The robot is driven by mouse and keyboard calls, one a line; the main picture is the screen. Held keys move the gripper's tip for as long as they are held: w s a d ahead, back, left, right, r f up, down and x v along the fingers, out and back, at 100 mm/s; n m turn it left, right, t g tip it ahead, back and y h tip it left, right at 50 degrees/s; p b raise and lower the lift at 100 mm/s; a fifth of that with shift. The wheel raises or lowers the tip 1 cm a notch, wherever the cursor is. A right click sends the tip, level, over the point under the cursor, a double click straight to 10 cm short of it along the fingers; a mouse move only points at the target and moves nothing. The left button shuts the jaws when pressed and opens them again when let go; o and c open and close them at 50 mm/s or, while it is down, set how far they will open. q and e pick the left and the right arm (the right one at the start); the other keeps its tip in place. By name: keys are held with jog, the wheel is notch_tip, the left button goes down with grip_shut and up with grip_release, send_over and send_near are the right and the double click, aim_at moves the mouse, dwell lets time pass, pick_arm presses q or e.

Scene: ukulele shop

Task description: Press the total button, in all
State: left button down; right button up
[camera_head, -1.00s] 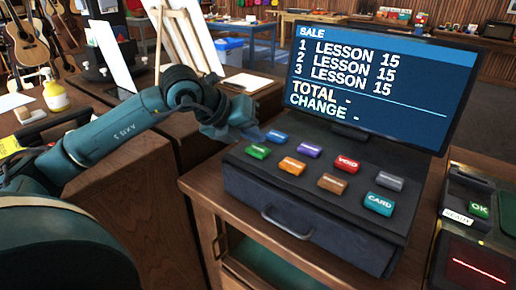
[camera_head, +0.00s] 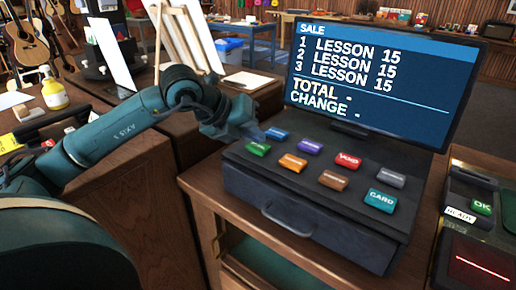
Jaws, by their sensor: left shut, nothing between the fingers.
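A dark cash register (camera_head: 312,222) stands on a wooden counter, with two rows of coloured buttons on its top. The back row has a blue button (camera_head: 276,133), a purple one (camera_head: 310,146), a red VOID one (camera_head: 347,160) and a grey one (camera_head: 390,178). The front row has a green button (camera_head: 257,148), an orange one (camera_head: 292,162), a brown one (camera_head: 333,180) and a teal CARD one (camera_head: 380,200). Most labels are too small to read. My left gripper (camera_head: 257,135) is shut and empty, beside the blue and green buttons; contact is unclear. My right gripper is out of view.
The register screen (camera_head: 375,80) lists three lessons at 15, with dashes after TOTAL and CHANGE. A card terminal (camera_head: 470,195) showing READY and a scanner with a red line (camera_head: 480,266) are at the right. A yellow bottle (camera_head: 53,95) stands at the left.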

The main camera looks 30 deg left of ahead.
aim_at(254, 148)
pick_arm(q)
jog(key=shift+f+b, duration=0.5)
dwell(0.8)
jog(key=shift+r, duration=0.1)
jog(key=shift+r+p, duration=0.55)
jog(key=shift+r, duration=0.25)
notch_tip(254, 148, up, 5)
jog(key=p, duration=0.3)
jog(key=shift+p, duration=0.4)
dwell(0.7)
